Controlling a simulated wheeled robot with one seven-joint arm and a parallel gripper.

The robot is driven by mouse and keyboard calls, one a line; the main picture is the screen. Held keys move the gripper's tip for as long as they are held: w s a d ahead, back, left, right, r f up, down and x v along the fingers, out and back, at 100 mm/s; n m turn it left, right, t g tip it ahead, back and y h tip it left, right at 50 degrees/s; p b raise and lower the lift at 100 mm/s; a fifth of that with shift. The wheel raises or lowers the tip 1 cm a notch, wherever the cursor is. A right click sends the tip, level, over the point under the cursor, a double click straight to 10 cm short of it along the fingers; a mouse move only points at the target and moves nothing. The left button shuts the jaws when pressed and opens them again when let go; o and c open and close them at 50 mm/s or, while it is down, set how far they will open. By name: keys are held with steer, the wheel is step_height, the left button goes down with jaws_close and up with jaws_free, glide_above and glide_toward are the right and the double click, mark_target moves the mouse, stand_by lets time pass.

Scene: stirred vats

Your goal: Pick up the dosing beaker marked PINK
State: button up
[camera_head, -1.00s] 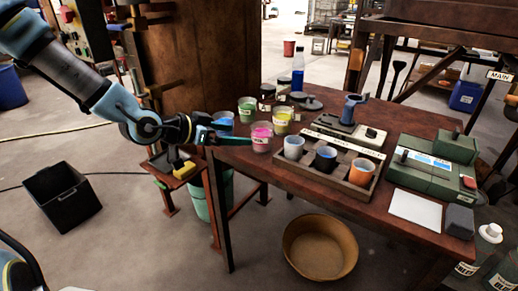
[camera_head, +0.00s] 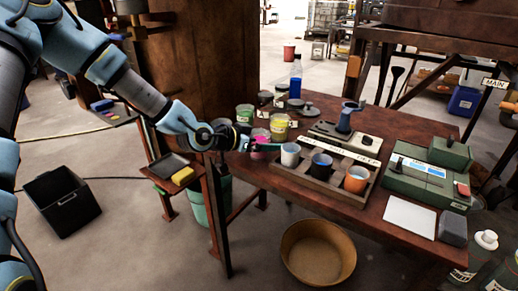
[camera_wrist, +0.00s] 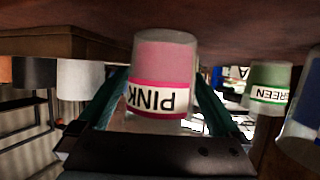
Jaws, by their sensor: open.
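The dosing beaker marked PINK (camera_wrist: 163,75) is clear, with pink contents and a pink-edged label, and appears upside down in the wrist view. In the head view the PINK beaker (camera_head: 261,135) stands at the table's left edge, its lower part hidden by my gripper (camera_head: 266,147). My gripper is open. In the wrist view its green fingers lie on either side of the beaker, which is between them; contact cannot be told.
The GREEN beaker (camera_head: 245,112) and a yellow beaker (camera_head: 279,127) stand close by. A wooden tray (camera_head: 310,182) with white, blue-black and orange cups is just right of my gripper.

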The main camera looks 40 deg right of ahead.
steer(key=c, duration=1.5)
